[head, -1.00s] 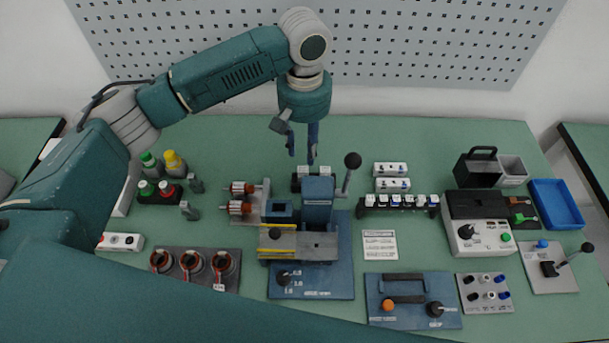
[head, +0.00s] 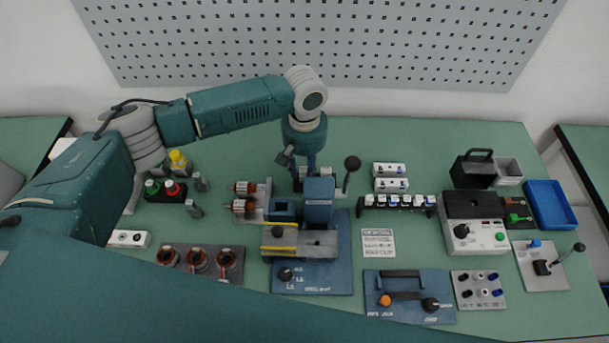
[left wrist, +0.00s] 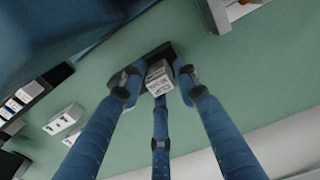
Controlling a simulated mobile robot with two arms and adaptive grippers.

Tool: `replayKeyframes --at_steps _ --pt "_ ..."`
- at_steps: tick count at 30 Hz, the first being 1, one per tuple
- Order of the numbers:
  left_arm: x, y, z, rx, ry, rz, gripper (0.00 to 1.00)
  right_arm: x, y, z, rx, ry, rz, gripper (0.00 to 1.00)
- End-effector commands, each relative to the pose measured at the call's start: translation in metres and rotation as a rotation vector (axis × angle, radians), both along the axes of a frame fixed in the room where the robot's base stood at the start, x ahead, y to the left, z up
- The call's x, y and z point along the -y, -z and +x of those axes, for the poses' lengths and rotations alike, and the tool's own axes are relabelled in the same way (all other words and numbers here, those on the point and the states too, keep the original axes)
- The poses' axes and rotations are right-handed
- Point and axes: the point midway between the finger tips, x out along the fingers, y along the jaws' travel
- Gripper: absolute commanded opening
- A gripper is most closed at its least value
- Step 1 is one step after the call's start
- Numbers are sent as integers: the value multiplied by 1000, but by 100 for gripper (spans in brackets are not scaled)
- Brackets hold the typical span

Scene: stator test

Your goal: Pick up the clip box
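The clip box is a small white box with dark lettering, seen in the left wrist view (left wrist: 159,78). It sits at a dark holder (left wrist: 158,54) on the green bench. In the head view, white box tops (head: 326,171) show behind the blue press, partly hidden by my fingers and the press; I cannot tell there which one is the clip box. My left gripper (head: 308,180) points down at this spot. In the left wrist view, its blue fingers (left wrist: 158,86) are spread around the clip box, with no clear grip on it. My right gripper is not in view.
The blue press (head: 319,212) with its black-knobbed lever (head: 352,163) stands close in front of the gripper. Two white boxes (head: 390,170) and a rack of clips (head: 397,203) are to the right. Bench behind is clear.

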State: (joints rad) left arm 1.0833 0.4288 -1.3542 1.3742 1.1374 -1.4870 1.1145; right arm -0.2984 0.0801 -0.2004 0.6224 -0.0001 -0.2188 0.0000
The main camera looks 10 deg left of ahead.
Motion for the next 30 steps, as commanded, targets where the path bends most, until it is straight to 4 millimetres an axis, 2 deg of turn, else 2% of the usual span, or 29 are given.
replayKeyframes --at_steps 1,6,17,22,26,30 --pt "0 0 0 0 0 0 31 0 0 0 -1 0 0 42" --pt "0 0 0 0 0 0 0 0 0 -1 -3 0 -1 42" --pt "0 -1 0 0 0 0 0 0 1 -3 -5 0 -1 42" --pt "0 -8 0 0 -1 0 0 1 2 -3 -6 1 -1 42" --pt "0 -23 1 1 0 -2 0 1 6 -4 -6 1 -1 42" --pt "0 -51 2 5 -1 -2 0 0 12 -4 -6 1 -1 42"
